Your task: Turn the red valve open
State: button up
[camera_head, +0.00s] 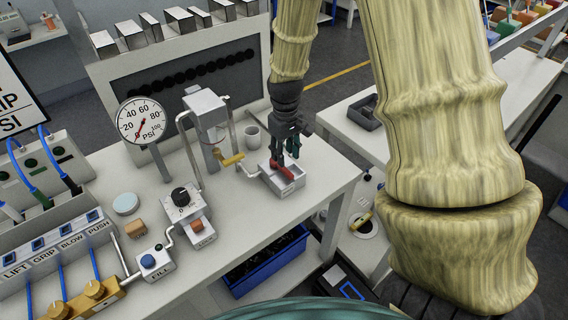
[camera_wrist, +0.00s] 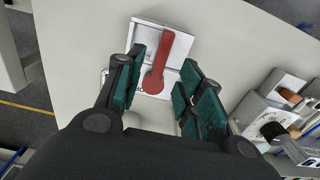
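My gripper (camera_head: 287,158) is right above the valve. In the wrist view my gripper (camera_wrist: 158,82) has its green-padded fingers apart, one each side of the lever, with visible gaps. Lettering on the box is mostly hidden.
A pressure gauge (camera_head: 141,120) stands at the left. A white dispenser-like unit (camera_head: 205,108) and a pipe with a yellow section (camera_head: 231,159) stand left of the valve box. The bench front edge is close.

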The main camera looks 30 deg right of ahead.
aim_at(285, 169)
notch_tip(285, 169, down, 3)
jog(key=shift+s+a+f+p, duration=0.1)
jog(key=shift+s+f+p, duration=0.1)
jog(key=shift+p, duration=0.3)
jog(key=shift+w+f+p, duration=0.1)
jog(key=shift+f+p, duration=0.2)
jog(key=shift+f, duration=0.95)
grip_shut()
